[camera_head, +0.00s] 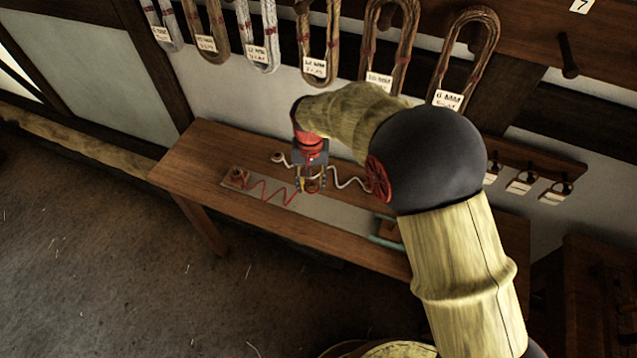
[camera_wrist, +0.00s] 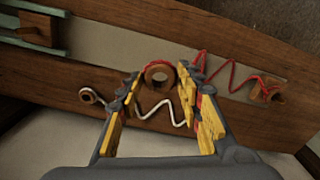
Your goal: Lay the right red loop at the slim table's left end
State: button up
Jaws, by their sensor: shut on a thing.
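The slim table (camera_head: 215,150) stands against the wall. A red cord (camera_head: 268,192) zigzags over its pale strip from a wooden block (camera_head: 236,178) near the left end to my gripper (camera_head: 312,184). In the wrist view my gripper (camera_wrist: 158,112) has yellow-padded fingers on both sides of the right red loop (camera_wrist: 160,64), closed on it. The loop's red edge curves round a wooden ring-shaped piece (camera_wrist: 148,76). The red cord runs right from there to the block (camera_wrist: 266,92). I cannot tell whether the loop is raised off the table.
A white cord (camera_head: 345,181) zigzags behind my gripper, with a round wooden end piece (camera_head: 278,158) at its left. A teal-edged holder (camera_head: 384,241) lies partly behind my arm. Coiled rope hanks (camera_head: 317,40) hang above the table. The table's left end is bare.

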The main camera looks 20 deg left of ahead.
jog(key=a+p, duration=0.3)
jog(key=a, duration=1.7)
jog(key=shift+s+a, duration=0.1)
